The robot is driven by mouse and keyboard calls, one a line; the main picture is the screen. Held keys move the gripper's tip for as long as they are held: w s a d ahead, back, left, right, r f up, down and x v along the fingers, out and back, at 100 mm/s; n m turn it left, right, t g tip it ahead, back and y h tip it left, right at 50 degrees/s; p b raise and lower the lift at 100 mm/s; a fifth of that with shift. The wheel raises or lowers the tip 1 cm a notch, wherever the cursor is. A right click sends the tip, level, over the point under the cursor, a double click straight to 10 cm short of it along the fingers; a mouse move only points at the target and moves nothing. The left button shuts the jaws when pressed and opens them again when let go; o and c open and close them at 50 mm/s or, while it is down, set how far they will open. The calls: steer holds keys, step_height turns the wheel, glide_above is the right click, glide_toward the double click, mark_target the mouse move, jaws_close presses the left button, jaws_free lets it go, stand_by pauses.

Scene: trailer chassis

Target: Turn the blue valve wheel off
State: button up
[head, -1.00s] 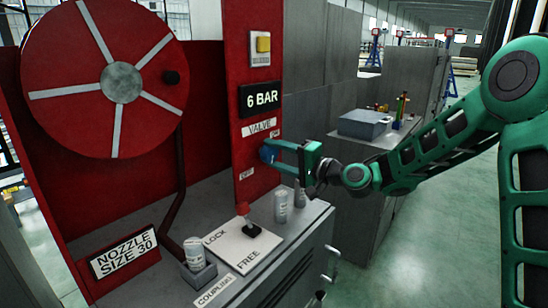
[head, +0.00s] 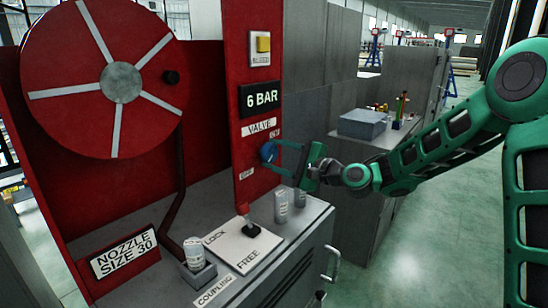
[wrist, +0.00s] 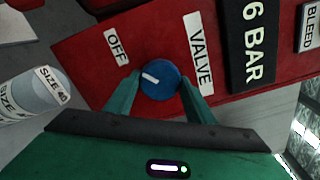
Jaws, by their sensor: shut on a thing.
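The blue valve wheel (head: 268,151) is on the red panel below the VALVE label (head: 259,127). It also shows in the wrist view (wrist: 165,88), with a white pointer mark on its face. In that view the mark points left and slightly up, roughly toward the side of the OFF label (wrist: 117,47). My gripper (wrist: 160,80) is shut on the wheel, one green finger on each side of its rim. In the head view my gripper (head: 276,156) reaches it from the right. The OFF label (head: 246,173) is below the wheel there.
A large red hose reel (head: 60,75) stands at the left. The 6 BAR display (head: 260,97) is above the wheel.

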steer(key=shift+w+d+f, duration=0.15)
steer(key=shift+w+d, duration=0.05)
steer(key=shift+d, duration=0.1)
steer(key=o, duration=1)
steer(key=shift+o, duration=0.2)
steer(key=shift+s+a, duration=0.1)
steer(key=shift+a, duration=0.05)
steer(key=v, duration=1)
steer(key=shift+s+d, duration=0.25)
steer(key=shift+d, duration=0.1)
